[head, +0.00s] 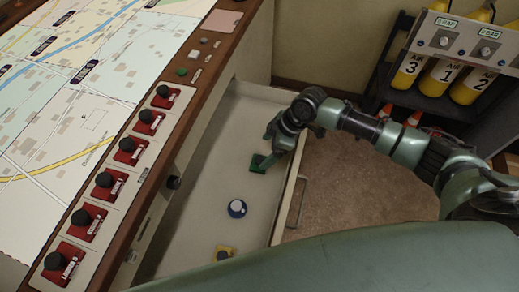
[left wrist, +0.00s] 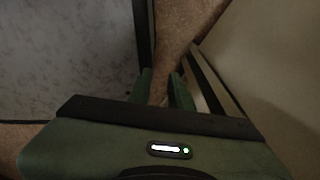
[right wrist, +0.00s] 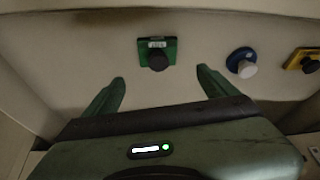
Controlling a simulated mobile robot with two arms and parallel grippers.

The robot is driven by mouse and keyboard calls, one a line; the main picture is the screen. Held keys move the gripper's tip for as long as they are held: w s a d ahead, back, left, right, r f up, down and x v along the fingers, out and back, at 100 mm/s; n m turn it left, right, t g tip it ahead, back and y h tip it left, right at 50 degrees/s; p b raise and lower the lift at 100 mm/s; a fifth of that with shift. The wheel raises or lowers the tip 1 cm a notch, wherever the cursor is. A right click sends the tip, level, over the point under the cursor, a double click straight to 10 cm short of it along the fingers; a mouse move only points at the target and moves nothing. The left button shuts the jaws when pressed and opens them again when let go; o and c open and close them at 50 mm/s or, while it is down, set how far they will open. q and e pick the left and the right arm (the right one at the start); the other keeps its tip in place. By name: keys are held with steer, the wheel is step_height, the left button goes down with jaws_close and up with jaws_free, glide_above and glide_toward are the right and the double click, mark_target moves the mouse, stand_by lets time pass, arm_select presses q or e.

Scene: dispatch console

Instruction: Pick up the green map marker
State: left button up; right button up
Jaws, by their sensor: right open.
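The green map marker (head: 257,165), a green square base with a dark knob, lies in the open drawer. It also shows in the right wrist view (right wrist: 157,51), ahead of the fingers and between their lines. My right gripper (head: 268,147) is over the drawer, close to the green marker. Its fingers (right wrist: 160,77) are spread apart with nothing between them. My left gripper (left wrist: 161,78) shows only in the left wrist view, its fingers apart with a gap and nothing held.
In the same drawer (head: 190,215) are a blue round marker (head: 236,209) and a yellow marker (head: 225,252). The console (head: 150,150) with its map and red-based knobs borders the drawer. Yellow air cylinders (head: 440,77) stand on a rack at the back right.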

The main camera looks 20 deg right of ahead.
mark_target(259, 159)
steer(key=shift+w+a+f, duration=0.15)
steer(key=shift+w+f, duration=0.05)
steer(key=shift+f, duration=0.2)
steer(key=x, duration=0.2)
steer(key=shift+s+a+f, duration=0.15)
steer(key=shift+f, duration=0.15)
steer(key=x, duration=0.3)
steer(key=shift+f, duration=0.35)
steer(key=shift+w+f, duration=0.2)
steer(key=c, duration=1.5)
arm_select(q)
steer(key=shift+s+a+f, duration=0.15)
steer(key=shift+s, duration=0.6)
arm_select(e)
steer(key=shift+r, duration=0.1)
